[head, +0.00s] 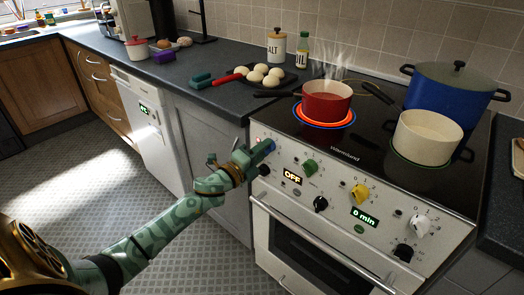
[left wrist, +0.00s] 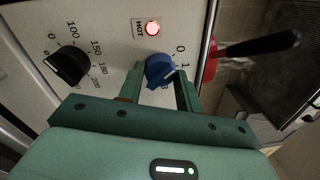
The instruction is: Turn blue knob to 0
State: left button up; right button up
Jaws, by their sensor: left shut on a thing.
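The blue knob (left wrist: 158,69) is on the stove's front panel, beside printed numbers with 0 at the upper right in the left wrist view. My left gripper (left wrist: 160,82) has its two fingers on either side of the knob and is shut on it. In the head view my left gripper (head: 256,154) reaches the panel's left end and mostly covers the blue knob. The knob's exact setting is hard to read. A red lamp marked HOT (left wrist: 152,28) is lit near the knob. My right gripper is not in view.
A red pot (head: 326,104) steams on a glowing red burner. A cream pot (head: 425,140) and a blue pot (head: 450,95) stand to its right. Green (head: 310,167), yellow (head: 360,194) and white (head: 419,226) knobs share the panel. A black knob (left wrist: 70,65) is close to my gripper.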

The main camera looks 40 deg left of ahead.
pick_arm(q)
jog(key=o, duration=1)
jog(key=shift+a, duration=0.1)
jog(key=s+p, duration=0.1)
jog(key=s, duration=0.4)
jog(key=s+a+f, duration=0.1)
jog(key=s, duration=0.4)
jog(key=s+p, duration=0.1)
jog(key=s, duration=0.5)
jog(key=shift+s+a+f+p, duration=0.1)
jog(key=shift+a+f+p, duration=0.1)
jog(key=shift+p, duration=0.15)
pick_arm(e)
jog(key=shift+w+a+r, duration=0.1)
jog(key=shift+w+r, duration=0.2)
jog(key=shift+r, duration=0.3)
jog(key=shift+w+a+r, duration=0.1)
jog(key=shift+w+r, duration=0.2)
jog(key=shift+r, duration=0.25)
